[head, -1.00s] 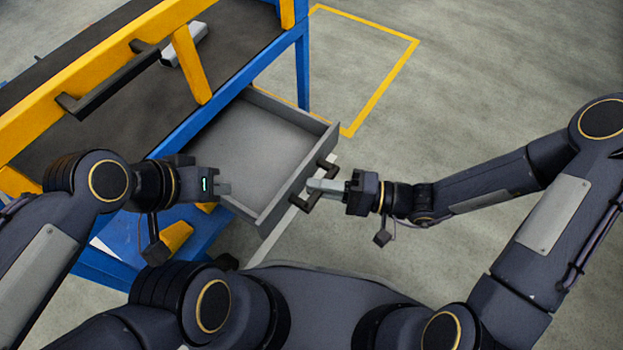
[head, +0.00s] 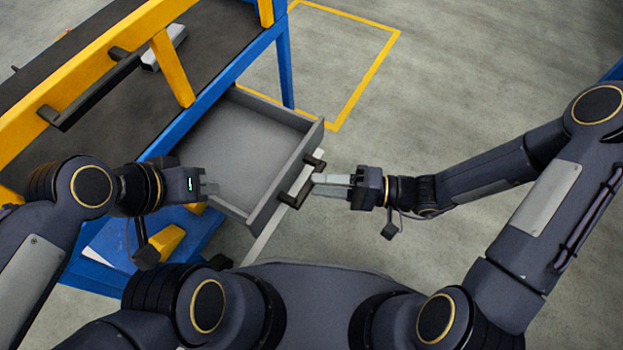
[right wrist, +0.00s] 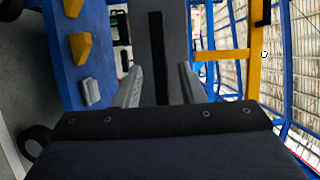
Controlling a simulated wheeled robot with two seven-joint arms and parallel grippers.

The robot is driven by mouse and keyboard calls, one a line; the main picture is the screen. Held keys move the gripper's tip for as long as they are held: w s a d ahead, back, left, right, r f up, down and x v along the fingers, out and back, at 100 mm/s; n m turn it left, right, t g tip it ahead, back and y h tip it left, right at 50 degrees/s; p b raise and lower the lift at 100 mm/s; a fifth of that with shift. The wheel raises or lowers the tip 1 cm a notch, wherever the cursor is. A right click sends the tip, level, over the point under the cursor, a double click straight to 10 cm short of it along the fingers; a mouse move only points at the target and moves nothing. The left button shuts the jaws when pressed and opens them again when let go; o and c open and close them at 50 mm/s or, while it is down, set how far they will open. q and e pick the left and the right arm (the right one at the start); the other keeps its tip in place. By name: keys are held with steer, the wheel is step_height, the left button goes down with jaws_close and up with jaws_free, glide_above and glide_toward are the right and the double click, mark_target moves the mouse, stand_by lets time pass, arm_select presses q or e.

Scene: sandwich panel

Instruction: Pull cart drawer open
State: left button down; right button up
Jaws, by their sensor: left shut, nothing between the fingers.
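The grey cart drawer (head: 245,150) is pulled out of the blue and yellow cart and looks empty inside. Its dark bar handle (head: 296,190) is on the front panel, facing right. In the right wrist view, the dark handle (right wrist: 158,58) lies ahead between the two spread fingers (right wrist: 161,88). My left gripper (head: 214,189) is shut and empty, near the drawer's near left side; whether it touches the drawer I cannot tell.
The cart's dark top (head: 110,100) has a yellow rail with a black push handle (head: 95,95) and a small grey object (head: 165,50). A blue lower shelf with a yellow block (head: 166,240) is below. The floor right of the drawer is clear, with a yellow marked outline (head: 365,85).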

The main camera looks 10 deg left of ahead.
steer(key=shift+d+p, duration=0.4)
steer(key=shift+d, duration=1.85)
steer(key=s+d+r+m+t+h, duration=0.1)
steer(key=s+d+r+t+h, duration=0.25)
steer(key=d+r+h, duration=0.45)
steer(key=s+d+r+m+t+h, duration=0.1)
steer(key=s+d+r+t+h, duration=0.35)
steer(key=d, duration=0.45)
step_height(320, 180, up, 34)
steer(key=g+h+p, duration=0.1)
steer(key=g+p, duration=0.1)
steer(key=p, duration=3.2)
steer(key=shift+s+f+h, duration=0.15)
steer(key=shift+s+h, duration=0.15)
steer(key=shift+h, duration=0.05)
